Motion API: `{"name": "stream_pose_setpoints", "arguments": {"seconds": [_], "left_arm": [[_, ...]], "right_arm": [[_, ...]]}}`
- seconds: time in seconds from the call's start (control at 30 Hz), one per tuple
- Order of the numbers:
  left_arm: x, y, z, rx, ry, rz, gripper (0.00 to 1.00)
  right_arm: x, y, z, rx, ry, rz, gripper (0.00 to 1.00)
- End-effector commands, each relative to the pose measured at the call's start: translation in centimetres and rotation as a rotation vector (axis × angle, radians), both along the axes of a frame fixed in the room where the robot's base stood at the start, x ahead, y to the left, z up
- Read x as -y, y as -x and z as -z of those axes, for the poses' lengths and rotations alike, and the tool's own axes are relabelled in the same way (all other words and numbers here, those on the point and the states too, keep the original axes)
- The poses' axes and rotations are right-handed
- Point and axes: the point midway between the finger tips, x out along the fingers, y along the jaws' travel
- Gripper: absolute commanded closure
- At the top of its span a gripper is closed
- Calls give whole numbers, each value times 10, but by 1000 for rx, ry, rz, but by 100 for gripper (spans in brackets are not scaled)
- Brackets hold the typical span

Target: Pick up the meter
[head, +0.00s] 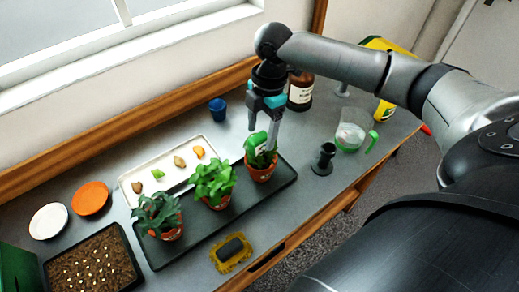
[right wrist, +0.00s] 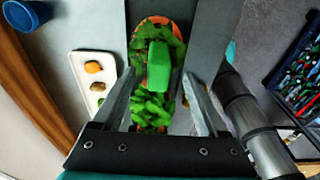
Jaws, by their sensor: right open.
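The meter (right wrist: 158,66) has a green rounded block for a head and stands among the leaves of the rightmost potted plant. In the head view a green and white part of the meter (head: 257,142) shows at that plant, partly hidden by leaves and my gripper. My right gripper (head: 271,143) is open and points down at this plant. In the right wrist view the fingers of my right gripper (right wrist: 161,78) lie to either side of the meter's head, with gaps between. How far the meter goes into the pot is hidden. My left gripper is not in view.
Several potted plants (head: 213,183) stand in a dark tray (head: 165,250). A white tray (head: 131,189) lies behind them. A black stand (head: 324,158), a green-handled jug (head: 351,134) and a brown bottle (head: 300,92) are to the right. A yellow sponge holder (head: 219,264) lies in front.

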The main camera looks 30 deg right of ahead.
Motion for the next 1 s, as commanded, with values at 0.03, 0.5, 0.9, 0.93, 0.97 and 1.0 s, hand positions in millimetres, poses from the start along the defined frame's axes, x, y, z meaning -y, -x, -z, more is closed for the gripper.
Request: {"name": "stream_pose_setpoints", "arguments": {"seconds": [0.03, 0.5, 0.9, 0.93, 0.97, 1.0], "left_arm": [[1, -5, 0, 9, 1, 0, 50], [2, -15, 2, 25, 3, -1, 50], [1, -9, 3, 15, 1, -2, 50], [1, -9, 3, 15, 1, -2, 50], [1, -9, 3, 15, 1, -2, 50], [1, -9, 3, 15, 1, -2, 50]], "right_arm": [[0, 0, 3, 0, 0, 0, 25], [-5, -1, 54, 0, 2, -1, 25], [-5, -1, 55, 1, 2, 0, 44], [-5, -1, 55, 1, 2, 0, 47], [-5, -1, 54, 1, 2, 0, 51], [-5, -1, 54, 1, 2, 0, 55]]}}
